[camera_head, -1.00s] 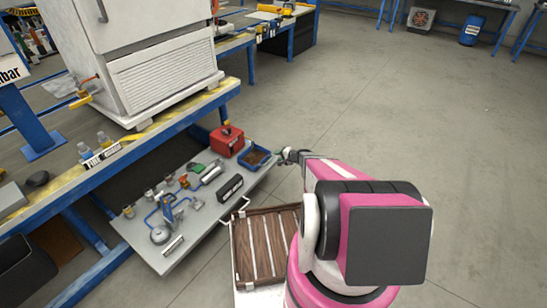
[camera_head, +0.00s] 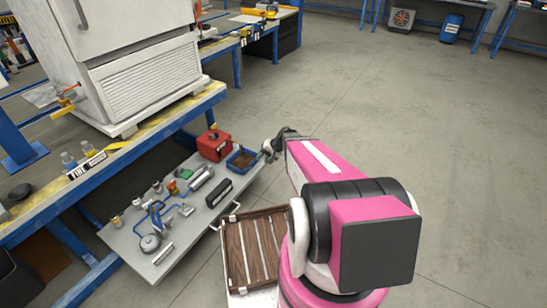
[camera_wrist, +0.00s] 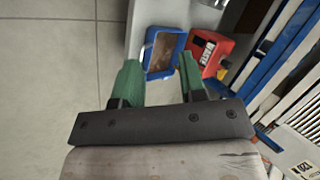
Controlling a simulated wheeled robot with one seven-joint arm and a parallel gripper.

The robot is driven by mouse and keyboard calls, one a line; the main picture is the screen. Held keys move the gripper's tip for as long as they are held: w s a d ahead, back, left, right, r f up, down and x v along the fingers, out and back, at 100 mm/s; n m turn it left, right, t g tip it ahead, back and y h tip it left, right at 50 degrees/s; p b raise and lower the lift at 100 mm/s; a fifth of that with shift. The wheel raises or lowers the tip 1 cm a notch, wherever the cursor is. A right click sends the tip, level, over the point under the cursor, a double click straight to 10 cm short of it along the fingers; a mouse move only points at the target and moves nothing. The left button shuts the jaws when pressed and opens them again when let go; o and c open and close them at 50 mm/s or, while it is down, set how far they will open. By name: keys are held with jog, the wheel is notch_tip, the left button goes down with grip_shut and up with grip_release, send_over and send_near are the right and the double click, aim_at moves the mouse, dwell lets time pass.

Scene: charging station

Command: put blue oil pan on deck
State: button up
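The blue oil pan (camera_head: 241,160), a small rectangular tray with a brown inside, sits at the right end of the grey low shelf. My gripper (camera_head: 270,149) is just to the right of it in the head view. In the wrist view the two green fingers of my gripper (camera_wrist: 158,76) are apart with nothing between them. The oil pan (camera_wrist: 147,52) shows just beyond the fingertips, in line with the gap. I cannot tell whether a finger touches it. The deck (camera_head: 233,255), brown wooden slats with a raised rim, is in front of my base and is bare.
A red can (camera_head: 214,146) stands close beside the pan, also in the wrist view (camera_wrist: 207,48). Several tools and a black box (camera_head: 219,193) cover the rest of the grey shelf (camera_head: 125,240). The blue-framed workbench (camera_head: 205,100) overhangs its back. Floor to the right is clear.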

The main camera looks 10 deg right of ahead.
jog(key=s+d+r+n+g+h, duration=0.1)
jog(key=s+r+n+g+h, duration=0.1)
jog(key=s+r+h, duration=0.5)
jog(key=s+r+n, duration=0.1)
jog(key=s+r, duration=0.5)
jog(key=s, duration=0.2)
jog(key=shift+s+r+g, duration=0.2)
jog(key=shift+r+g, duration=0.1)
jog(key=shift+r, duration=0.1)
jog(key=shift+o, duration=0.2)
dwell(1.0)
